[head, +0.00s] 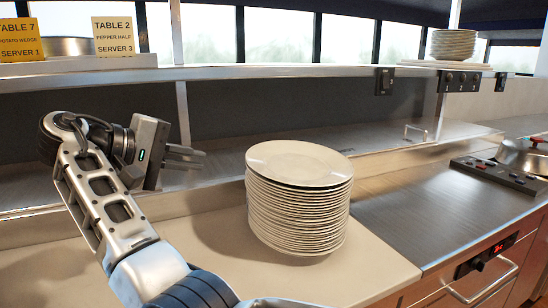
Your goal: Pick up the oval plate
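A pale oval-looking plate (299,163) lies on top of a tall stack of similar plates (298,215). It reaches slightly past the stack's edge and nothing lies on it. The stack stands on the pale counter in the middle of the head view.
A steel counter (425,215) with a control panel (500,176) and a lidded pan (522,155) is at the right. A raised shelf (230,72) runs behind, with order cards (113,36) and another plate stack (453,44). The pale counter (365,265) is clear around the stack.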

